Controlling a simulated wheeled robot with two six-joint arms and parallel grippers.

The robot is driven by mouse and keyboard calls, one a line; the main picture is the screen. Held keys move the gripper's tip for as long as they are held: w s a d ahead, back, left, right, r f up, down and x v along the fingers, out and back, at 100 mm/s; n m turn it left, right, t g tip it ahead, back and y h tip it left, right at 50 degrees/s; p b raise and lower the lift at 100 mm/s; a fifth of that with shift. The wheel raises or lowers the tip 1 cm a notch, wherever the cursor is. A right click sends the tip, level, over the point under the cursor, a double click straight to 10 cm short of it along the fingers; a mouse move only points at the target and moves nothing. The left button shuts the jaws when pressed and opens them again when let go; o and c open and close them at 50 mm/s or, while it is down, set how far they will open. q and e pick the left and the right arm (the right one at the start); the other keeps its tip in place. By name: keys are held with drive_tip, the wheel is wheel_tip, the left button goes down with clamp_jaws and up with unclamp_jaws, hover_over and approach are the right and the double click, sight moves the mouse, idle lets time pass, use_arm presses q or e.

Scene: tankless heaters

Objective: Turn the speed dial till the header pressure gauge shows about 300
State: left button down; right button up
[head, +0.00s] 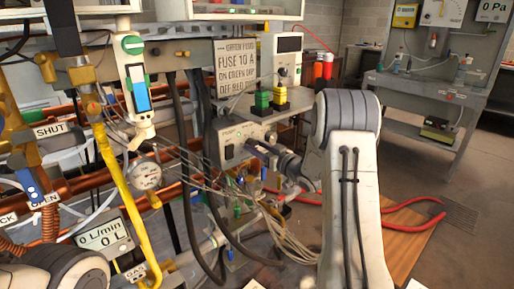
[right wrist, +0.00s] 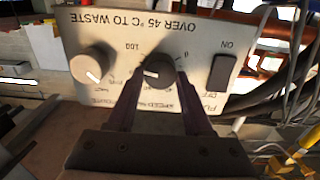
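The speed dial (right wrist: 158,73), a dark round knob with a pale mark, sits on a pale control box (right wrist: 225,45) seen upside down in the right wrist view. Scale marks 0 and 100 show beside it. My right gripper (right wrist: 160,76) has one finger on each side of the dial, seemingly closed against it. In the head view the right gripper (head: 250,148) reaches the front of the box (head: 229,152) and hides the dial. A round white gauge (head: 146,176) stands left of the box; its needle and numbers are too small to read. My left gripper is out of view.
A lighter grey knob (right wrist: 92,66) and a dark ON/OFF switch (right wrist: 222,72) flank the dial. A flow display (head: 105,236) reads 0 L/min. Pipes, valves and cables crowd the left. A grey workbench (head: 425,85) stands at the far right.

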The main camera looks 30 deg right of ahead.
clamp_jaws()
drive_tip(key=n+b, duration=0.3)
drive_tip(key=shift+f, duration=0.2)
drive_tip(key=shift+a+r+n+b, duration=0.15)
drive_tip(key=shift+n+b, duration=0.15)
drive_tip(key=shift+n, duration=0.3)
drive_tip(key=o, duration=1)
unclamp_jaws()
drive_tip(key=p+v, duration=0.1)
drive_tip(key=v, duration=0.9)
drive_tip(key=shift+s, duration=0.25)
